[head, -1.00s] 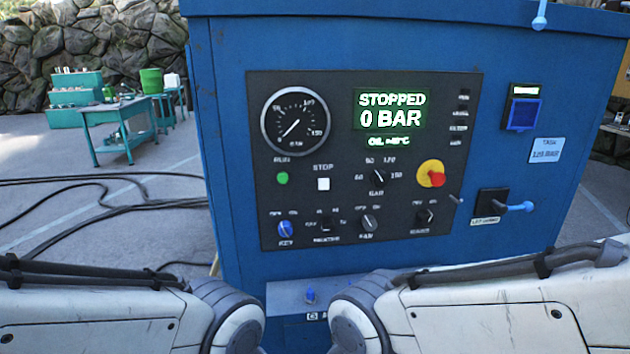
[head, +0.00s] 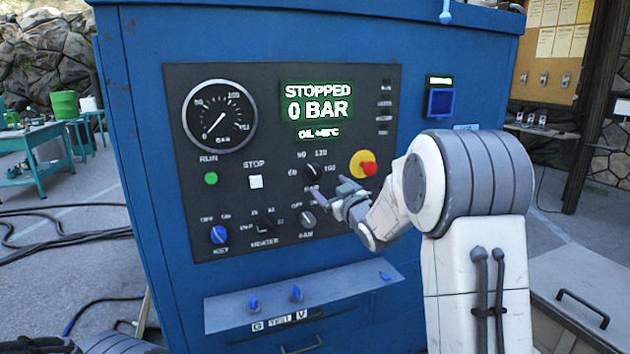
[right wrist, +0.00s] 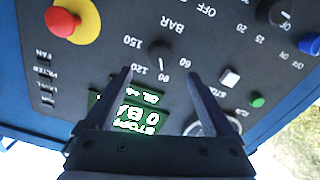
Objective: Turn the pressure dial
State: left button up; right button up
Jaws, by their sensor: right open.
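The pressure dial (head: 311,172) is a small black knob on the dark control panel (head: 345,100), with numbers from 60 to 150 around it. In the right wrist view the dial (right wrist: 160,52) lies just beyond the gap between my fingertips. My right gripper (head: 326,190) is open and empty, in front of the panel just below and right of the dial in the head view. Its two fingers (right wrist: 161,74) are spread, with no visible contact. The green display (head: 318,110) reads STOPPED, 0 BAR. My left gripper is out of view.
A red and yellow emergency stop (head: 364,165) sits right of the dial. A round gauge (head: 219,117), a green button (head: 210,179), a white button (head: 256,182) and several knobs surround it. A shelf (head: 300,292) with blue handles juts out below the panel.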

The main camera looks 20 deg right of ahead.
aim_at(316, 175)
jog(key=w+p, duration=0.1)
jog(key=w, duration=0.3)
jog(key=w+p, duration=0.1)
jog(key=w, duration=0.3)
jog(key=shift+w+a+r, duration=0.15)
jog(key=shift+w+a, duration=0.05)
jog(key=shift+w+p, duration=0.45)
jog(key=shift+w, duration=0.4)
jog(key=c, duration=1.4)
